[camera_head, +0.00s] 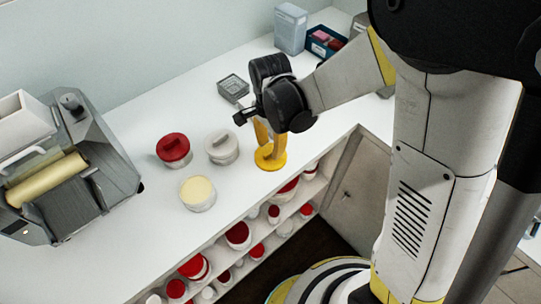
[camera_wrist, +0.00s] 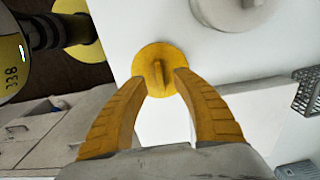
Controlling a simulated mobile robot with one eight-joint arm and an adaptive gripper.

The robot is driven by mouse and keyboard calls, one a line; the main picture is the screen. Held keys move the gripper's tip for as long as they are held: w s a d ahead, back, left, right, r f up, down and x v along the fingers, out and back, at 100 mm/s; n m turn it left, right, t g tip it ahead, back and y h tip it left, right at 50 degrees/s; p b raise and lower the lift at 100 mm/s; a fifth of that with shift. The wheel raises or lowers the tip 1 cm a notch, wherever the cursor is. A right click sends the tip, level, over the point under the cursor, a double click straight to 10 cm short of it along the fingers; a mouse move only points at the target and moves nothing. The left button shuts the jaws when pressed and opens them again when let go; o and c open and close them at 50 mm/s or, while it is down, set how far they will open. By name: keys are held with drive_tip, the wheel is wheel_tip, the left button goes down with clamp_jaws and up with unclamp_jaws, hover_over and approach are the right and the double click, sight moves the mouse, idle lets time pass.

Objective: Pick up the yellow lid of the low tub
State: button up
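The yellow lid (camera_head: 277,162) is a round disc with a raised bar grip, lying on the white counter close to its front edge. In the wrist view, the lid (camera_wrist: 150,55) is just ahead of my fingertips. My gripper (camera_head: 267,143) points down over the lid. Its yellow fingers (camera_wrist: 161,78) are apart, with the lid's bar in line with the gap between them. I cannot tell whether the fingertips touch the lid.
A red-lidded tub (camera_head: 173,148) and a white-lidded tub (camera_head: 221,146) stand left of my gripper. A grey wire basket (camera_head: 233,87) is behind. A grey mill with a roller (camera_head: 75,170) stands far left. Shelves of tubs lie below the counter edge.

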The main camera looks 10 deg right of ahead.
sight(271, 151)
wheel_tip(271, 151, down, 3)
drive_tip(key=shift+f+b, duration=0.2)
drive_tip(key=shift+b, duration=0.25)
drive_tip(key=shift+d, duration=0.1)
clamp_jaws()
drive_tip(key=shift+r, duration=0.1)
